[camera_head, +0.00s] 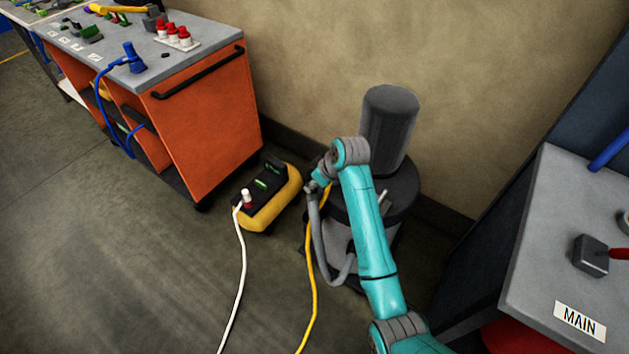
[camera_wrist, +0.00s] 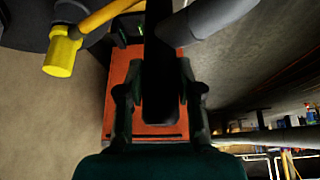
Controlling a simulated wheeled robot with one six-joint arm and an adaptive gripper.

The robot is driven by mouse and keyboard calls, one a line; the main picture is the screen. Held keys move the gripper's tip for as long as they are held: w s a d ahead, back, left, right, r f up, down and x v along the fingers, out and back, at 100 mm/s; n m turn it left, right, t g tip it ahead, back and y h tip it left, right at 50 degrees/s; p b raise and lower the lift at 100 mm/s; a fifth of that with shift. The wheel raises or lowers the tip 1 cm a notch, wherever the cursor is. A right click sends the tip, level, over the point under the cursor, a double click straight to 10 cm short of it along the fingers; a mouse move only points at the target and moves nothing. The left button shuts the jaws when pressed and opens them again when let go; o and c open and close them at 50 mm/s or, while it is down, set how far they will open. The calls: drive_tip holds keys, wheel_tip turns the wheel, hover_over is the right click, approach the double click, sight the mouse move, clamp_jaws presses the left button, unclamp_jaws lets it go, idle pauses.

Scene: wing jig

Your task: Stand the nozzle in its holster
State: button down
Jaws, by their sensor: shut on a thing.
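My gripper (camera_wrist: 160,85) is shut on a long black piece (camera_wrist: 160,45), which I take to be the nozzle. It runs up between the two fingers in the wrist view. A thick grey hose (camera_wrist: 215,14) passes beside its upper end. The hose (camera_head: 318,220) hangs there in a loop. I cannot make out the holster clearly.
A yellow cylindrical end (camera_wrist: 62,52) joins a yellow cord. The yellow cord (camera_head: 312,290) and a white cord (camera_head: 235,285) lie on the floor. A yellow-and-black power box (camera_head: 272,205) stands beside the orange cart (camera_head: 215,125). A grey bench (camera_head: 550,250) stands at right.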

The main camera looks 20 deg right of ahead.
drive_tip(key=shift+f, duration=0.85)
drive_tip(key=c, duration=0.7)
unclamp_jaws()
drive_tip(key=v, duration=1.2)
drive_tip(key=shift+s+f, duration=0.1)
